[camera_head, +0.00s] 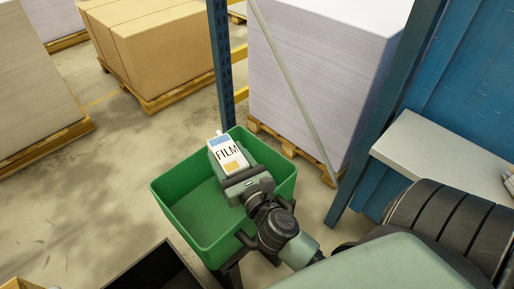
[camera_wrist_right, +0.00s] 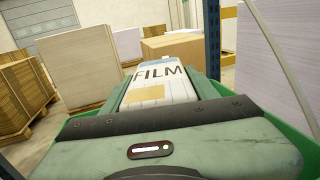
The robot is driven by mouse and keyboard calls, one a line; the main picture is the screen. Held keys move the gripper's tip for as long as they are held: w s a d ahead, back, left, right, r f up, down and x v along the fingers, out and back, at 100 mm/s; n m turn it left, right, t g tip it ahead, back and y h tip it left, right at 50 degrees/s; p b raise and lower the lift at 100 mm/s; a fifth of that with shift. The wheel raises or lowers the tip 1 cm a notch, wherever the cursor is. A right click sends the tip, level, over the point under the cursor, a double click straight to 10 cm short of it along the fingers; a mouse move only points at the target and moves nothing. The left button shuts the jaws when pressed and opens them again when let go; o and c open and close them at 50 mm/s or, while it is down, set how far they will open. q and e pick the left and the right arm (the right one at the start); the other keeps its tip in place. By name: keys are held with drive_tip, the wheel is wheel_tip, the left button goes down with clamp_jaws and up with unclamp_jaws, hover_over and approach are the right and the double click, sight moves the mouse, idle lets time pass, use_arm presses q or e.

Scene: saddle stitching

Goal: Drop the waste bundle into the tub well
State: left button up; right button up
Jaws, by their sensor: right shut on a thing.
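The waste bundle (camera_head: 228,153) is a white pack with the word FILM and blue and orange patches. My right gripper (camera_head: 238,171) is shut on it and holds it over the back part of the green tub (camera_head: 171,205). The bundle also shows between the fingers in the right wrist view (camera_wrist_right: 158,78), with the tub's green rim (camera_wrist_right: 291,133) behind at the right. The tub's visible floor is bare; the part under the gripper is hidden. I cannot tell how high the bundle is above the tub floor. My left gripper is not in view.
A blue upright post (camera_head: 221,70) stands just behind the tub. A pallet of pale paper (camera_head: 320,75) and a diagonal brace are to the right. A grey shelf (camera_head: 437,150) juts out at the right. A dark open box (camera_head: 155,270) lies in front. Open floor is at the left.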

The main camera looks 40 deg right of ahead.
drive_tip(key=shift+r, duration=0.1)
drive_tip(key=o, duration=1.6)
drive_tip(key=shift+c, duration=0.2)
drive_tip(key=shift+s, duration=0.1)
drive_tip(key=s+a+b, duration=0.1)
drive_tip(key=s+b, duration=0.1)
drive_tip(key=s, duration=0.5)
drive_tip(key=shift+s+b, duration=0.25)
drive_tip(key=shift+b, duration=0.05)
drive_tip(key=shift+s, duration=0.1)
